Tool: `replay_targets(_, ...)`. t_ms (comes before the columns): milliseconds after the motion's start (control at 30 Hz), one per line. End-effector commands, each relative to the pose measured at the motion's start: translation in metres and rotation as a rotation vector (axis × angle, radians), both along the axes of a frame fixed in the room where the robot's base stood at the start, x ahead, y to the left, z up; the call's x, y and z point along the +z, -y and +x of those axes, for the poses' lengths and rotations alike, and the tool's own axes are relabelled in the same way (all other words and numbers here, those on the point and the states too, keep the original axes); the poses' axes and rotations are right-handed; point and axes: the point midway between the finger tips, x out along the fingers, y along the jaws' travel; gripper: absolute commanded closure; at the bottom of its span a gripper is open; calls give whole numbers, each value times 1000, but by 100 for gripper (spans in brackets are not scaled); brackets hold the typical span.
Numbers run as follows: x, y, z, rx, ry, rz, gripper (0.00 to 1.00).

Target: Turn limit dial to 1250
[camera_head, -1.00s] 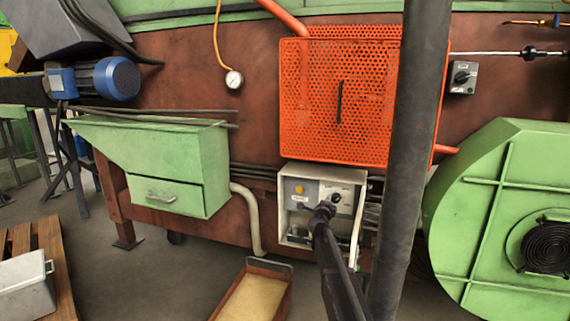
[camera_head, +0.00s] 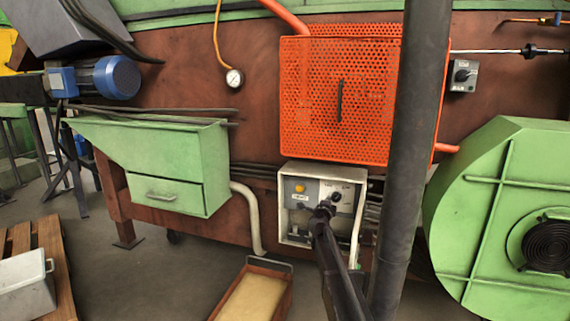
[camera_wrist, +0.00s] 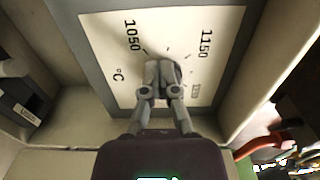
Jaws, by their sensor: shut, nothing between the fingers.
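The limit dial's white scale plate (camera_wrist: 205,22) fills the upper middle of the wrist view, with 1050, 1150 and °C printed on it; a further label at the right is too small to read. My gripper (camera_wrist: 160,72) is shut in front of the plate's centre and hides most of the dark dial knob (camera_wrist: 178,74), so where its pointer stands cannot be told. In the head view the dial (camera_head: 336,196) sits in the open grey control box (camera_head: 284,222), and my gripper (camera_head: 325,207) is just below it. Whether the fingertips touch the knob is unclear.
A yellow button (camera_head: 299,188) is left of the dial. An orange perforated guard (camera_head: 310,100) is above, a dark vertical post (camera_head: 405,170) to the right, and a sand-filled tray (camera_head: 287,295) below.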

Motion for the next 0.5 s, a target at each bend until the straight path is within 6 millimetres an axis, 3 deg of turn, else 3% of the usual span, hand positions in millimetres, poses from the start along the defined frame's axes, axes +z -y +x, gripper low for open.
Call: replay_targets(500,0,-5,1,3,0,0,100)
